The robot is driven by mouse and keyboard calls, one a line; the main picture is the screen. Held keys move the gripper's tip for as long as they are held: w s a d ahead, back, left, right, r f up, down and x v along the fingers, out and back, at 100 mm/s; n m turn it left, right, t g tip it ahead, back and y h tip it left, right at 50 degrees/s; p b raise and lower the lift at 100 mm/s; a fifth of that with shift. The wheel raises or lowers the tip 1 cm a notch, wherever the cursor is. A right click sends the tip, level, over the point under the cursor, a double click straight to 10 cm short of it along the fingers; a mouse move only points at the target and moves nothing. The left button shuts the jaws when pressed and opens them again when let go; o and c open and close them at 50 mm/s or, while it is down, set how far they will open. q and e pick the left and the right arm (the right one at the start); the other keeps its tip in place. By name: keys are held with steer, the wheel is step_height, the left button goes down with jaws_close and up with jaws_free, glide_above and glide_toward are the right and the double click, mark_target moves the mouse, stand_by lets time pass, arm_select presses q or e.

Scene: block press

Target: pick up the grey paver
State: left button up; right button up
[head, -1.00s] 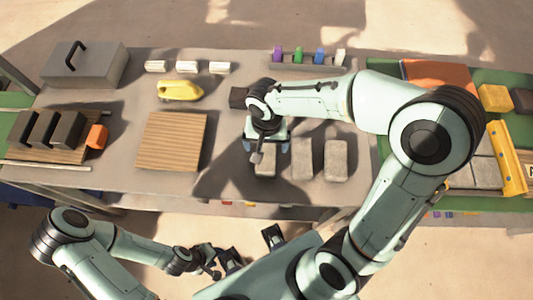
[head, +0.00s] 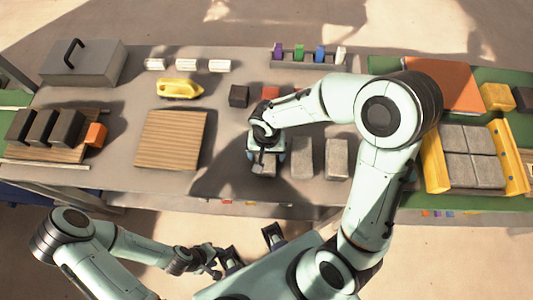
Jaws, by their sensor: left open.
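Three grey pavers stand in a row near the front edge of the table: a left one (head: 264,170), a middle one (head: 302,158) and a right one (head: 336,160). My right gripper (head: 266,158) points down over the left paver, with a finger at either side of it. The gripper hides part of this paver, and I cannot tell whether the fingers touch it. My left gripper (head: 251,248) is open and empty, low in front of the table and away from the pavers.
Several grey pavers (head: 468,139) lie between yellow rails (head: 508,157) on the right. A wooden board (head: 170,140) lies to the left. Bare table separates the board and pavers.

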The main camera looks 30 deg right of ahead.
jaws_close()
steer(key=shift+r, duration=0.1)
arm_select(q)
steer(key=r+p, duration=0.1)
steer(key=w+r, duration=0.1)
steer(key=r+p, duration=0.1)
steer(key=shift+w+p, duration=0.25)
steer(key=shift+p, duration=0.05)
arm_select(e)
step_height(320, 180, up, 20)
